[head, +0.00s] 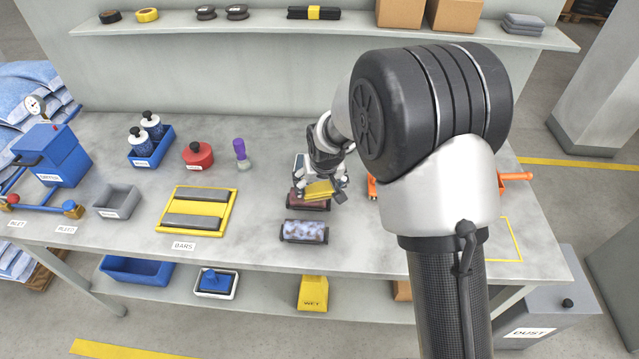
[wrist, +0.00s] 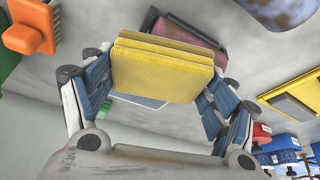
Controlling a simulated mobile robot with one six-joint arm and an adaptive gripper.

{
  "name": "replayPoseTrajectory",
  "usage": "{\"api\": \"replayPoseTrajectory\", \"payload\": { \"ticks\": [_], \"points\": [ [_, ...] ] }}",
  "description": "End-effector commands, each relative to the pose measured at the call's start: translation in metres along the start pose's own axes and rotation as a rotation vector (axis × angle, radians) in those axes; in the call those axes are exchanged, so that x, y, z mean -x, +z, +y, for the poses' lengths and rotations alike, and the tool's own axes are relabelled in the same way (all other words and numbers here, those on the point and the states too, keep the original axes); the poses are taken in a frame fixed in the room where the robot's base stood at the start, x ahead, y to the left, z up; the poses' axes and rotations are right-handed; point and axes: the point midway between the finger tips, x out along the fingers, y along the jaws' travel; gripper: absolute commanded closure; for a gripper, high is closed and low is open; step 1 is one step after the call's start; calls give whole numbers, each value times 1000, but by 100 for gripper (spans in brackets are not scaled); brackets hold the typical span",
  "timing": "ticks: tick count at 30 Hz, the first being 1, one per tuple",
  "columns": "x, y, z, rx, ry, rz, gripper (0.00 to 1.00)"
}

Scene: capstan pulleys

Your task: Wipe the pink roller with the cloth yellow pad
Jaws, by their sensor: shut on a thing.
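My gripper (head: 322,176) is shut on the yellow pad (head: 321,189), which lies between its blue-grey fingers in the wrist view (wrist: 163,70). The pad looks like thick stacked cloth with a ribbed face. The pink roller (head: 300,204) is a dull maroon-pink cylinder on the bench, partly hidden by the pad. It also shows beyond the pad in the wrist view (wrist: 182,33). The pad is over the roller or very close to it; I cannot tell whether they touch. A second roller (head: 305,232), mottled blue and white, lies just in front.
A yellow tray with grey bars (head: 233,213) lies to the left. An orange tool (head: 517,176) shows right of my arm. Bench space left of the mottled roller is clear.

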Motion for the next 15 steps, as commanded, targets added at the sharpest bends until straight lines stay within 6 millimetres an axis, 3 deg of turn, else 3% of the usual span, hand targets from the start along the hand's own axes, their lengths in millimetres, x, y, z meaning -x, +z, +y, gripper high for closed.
{"api": "replayPoseTrajectory", "payload": {
  "ticks": [15],
  "points": [
    [-2, -7, -30, 1, 0, -3, 40]
  ]
}}
